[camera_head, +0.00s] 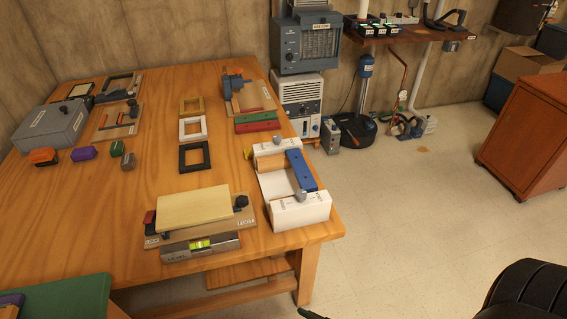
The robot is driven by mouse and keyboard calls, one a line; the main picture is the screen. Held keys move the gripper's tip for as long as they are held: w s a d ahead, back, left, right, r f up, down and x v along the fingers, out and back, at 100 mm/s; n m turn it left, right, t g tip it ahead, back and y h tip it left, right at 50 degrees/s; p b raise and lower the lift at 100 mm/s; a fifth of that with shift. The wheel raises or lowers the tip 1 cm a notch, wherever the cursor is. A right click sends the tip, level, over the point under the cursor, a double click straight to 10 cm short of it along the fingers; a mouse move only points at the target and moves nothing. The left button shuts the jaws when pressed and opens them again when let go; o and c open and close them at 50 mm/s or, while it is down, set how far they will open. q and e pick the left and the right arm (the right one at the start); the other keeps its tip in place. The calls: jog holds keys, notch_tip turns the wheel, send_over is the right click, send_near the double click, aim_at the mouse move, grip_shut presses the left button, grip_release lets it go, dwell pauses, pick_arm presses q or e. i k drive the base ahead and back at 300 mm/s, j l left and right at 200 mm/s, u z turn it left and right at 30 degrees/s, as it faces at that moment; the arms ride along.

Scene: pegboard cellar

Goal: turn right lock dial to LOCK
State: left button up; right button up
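A wooden fixture board (163,239) lies near the front edge of the workbench with a pale tan block (193,208) on it. A black knob (241,202) stands at the board's right end, beside a small label that seems to read LOOSE. A red and black part (150,219) is at the left end, above a label that seems to read LOCK. Which way the right knob points is too small to tell. Neither gripper can be made out in the head view.
A silver spirit level (200,247) lies along the fixture's front. A white device (301,211) with a blue bar (301,171) and grey knobs stands to its right. Several frames, blocks and a grey box (50,128) occupy the rest of the wooden workbench (90,212). Floor (410,200) is open at right.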

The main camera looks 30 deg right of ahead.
aim_at(278, 138)
jog(key=l+u, duration=0.2)
jog(key=l, duration=0.35)
jog(key=l+u, duration=0.2)
jog(key=l, duration=0.3)
jog(key=k+l+u, duration=0.25)
jog(key=l, duration=0.3)
jog(key=l+u, duration=0.3)
jog(key=l, duration=0.3)
jog(key=l+u, duration=0.35)
jog(key=l, duration=0.25)
jog(key=k+l+u, duration=0.15)
jog(key=l+u, duration=0.15)
jog(key=l, duration=0.25)
